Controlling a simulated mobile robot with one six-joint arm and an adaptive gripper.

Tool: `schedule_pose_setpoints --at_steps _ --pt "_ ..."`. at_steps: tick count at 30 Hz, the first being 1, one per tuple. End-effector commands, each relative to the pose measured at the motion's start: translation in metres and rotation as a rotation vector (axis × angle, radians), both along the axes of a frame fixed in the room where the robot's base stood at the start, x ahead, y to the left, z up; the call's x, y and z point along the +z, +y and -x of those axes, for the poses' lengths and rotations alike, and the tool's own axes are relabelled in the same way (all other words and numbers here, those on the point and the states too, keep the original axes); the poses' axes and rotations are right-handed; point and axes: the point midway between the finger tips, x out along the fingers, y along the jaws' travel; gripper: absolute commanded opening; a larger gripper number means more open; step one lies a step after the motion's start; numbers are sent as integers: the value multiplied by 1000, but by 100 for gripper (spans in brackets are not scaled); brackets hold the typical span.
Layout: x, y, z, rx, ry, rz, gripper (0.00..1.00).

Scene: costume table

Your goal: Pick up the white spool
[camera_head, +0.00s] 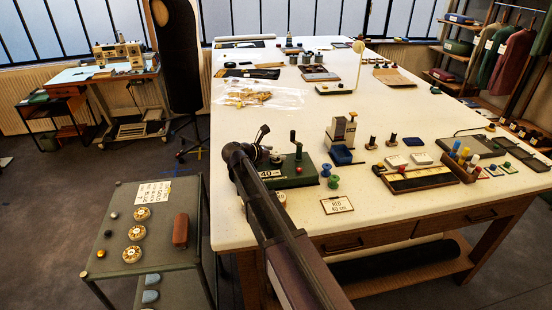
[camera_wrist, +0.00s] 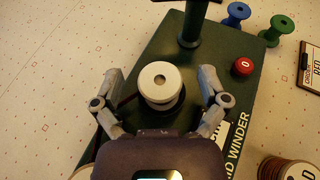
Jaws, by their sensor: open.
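The white spool (camera_wrist: 160,82) stands upright on the green winder (camera_wrist: 185,50), seen from above in the wrist view. My gripper (camera_wrist: 160,76) is open, with one finger on each side of the spool and a visible gap on both sides. How its fingertips compare in height with the spool is hard to tell.
On the winder are a red button (camera_wrist: 243,67) and a dark post with a crossbar (camera_wrist: 189,28). A blue spool (camera_wrist: 237,14) and a green spool (camera_wrist: 277,30) stand beside it. A sign (camera_head: 337,205) lies near the table's front edge. A side cart (camera_head: 115,210) stands at left.

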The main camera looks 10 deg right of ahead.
Motion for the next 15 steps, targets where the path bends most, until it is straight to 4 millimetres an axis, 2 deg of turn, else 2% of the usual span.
schedule_pose_setpoints --at_steps 8,9,15 --pt "0 0 0 0 0 0 94" --pt "0 0 0 0 0 0 91" --pt "0 0 0 0 0 0 31"
